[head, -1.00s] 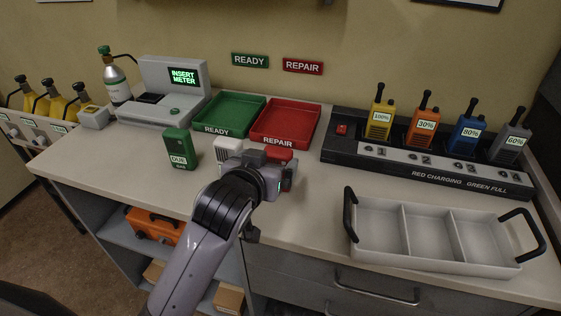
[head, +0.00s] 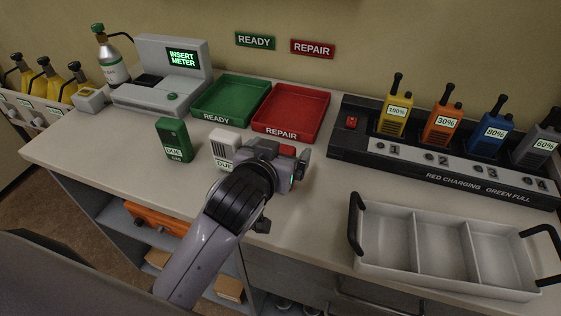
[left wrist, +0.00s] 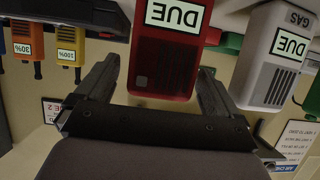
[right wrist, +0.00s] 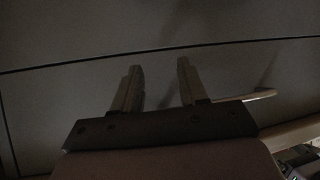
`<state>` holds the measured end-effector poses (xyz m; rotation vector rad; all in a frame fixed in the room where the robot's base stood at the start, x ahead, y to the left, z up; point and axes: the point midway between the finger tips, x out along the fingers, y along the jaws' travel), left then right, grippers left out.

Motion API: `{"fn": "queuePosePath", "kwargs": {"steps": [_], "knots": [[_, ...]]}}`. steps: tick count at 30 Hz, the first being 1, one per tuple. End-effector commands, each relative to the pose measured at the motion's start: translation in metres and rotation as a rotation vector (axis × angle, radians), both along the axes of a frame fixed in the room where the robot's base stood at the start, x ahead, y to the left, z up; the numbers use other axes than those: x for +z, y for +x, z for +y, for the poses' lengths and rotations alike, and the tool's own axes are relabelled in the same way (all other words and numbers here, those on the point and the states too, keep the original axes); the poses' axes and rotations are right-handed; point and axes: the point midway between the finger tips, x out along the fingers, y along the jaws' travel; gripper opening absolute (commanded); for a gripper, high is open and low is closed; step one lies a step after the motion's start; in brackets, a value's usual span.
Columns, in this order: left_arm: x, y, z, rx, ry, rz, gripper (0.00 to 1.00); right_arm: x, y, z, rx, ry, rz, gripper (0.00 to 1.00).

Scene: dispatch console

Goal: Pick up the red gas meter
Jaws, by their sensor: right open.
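The red gas meter (head: 287,150) stands on the counter, mostly hidden behind my left gripper (head: 282,163) in the head view. In the left wrist view the red meter (left wrist: 168,55) appears upside down, with a white DUE label. The two fingers of my left gripper (left wrist: 160,70) are spread, one on each side of its body. A gap shows beside the left finger; contact at the other finger is unclear. My right gripper (right wrist: 160,85) is open and empty, facing a dark grey surface in the right wrist view; it is not in the head view.
A white meter (head: 224,146) stands close beside the left gripper, and a green meter (head: 173,139) farther left. Behind are the green READY tray (head: 203,117) and red REPAIR tray (head: 318,130). A grey divided carrier (head: 447,285) and radio charger (head: 455,172) are at right.

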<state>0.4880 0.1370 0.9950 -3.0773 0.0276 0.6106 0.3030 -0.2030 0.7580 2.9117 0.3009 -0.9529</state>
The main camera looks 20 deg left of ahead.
Motion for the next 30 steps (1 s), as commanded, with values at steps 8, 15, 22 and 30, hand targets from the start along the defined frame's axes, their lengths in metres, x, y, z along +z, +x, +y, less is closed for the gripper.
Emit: {"fn": "queuePosePath", "kwargs": {"steps": [8,15,22,30], "knots": [[0.001,0.0,0.0,0.0,-0.001,-0.002,0.32,-0.001,-0.001,0.0,0.0,-0.001,0.003,0.43],[0.002,0.0,0.0,0.0,-0.001,-0.002,0.32,-0.001,-0.002,0.0,-0.001,0.0,0.004,0.43],[0.02,0.001,0.0,0.001,-0.003,-0.005,0.32,-0.003,-0.002,0.0,0.0,-0.001,0.004,0.43],[0.088,0.001,-0.001,-0.001,-0.008,-0.014,0.32,-0.003,-0.002,0.0,0.0,-0.001,0.004,0.43]]}}
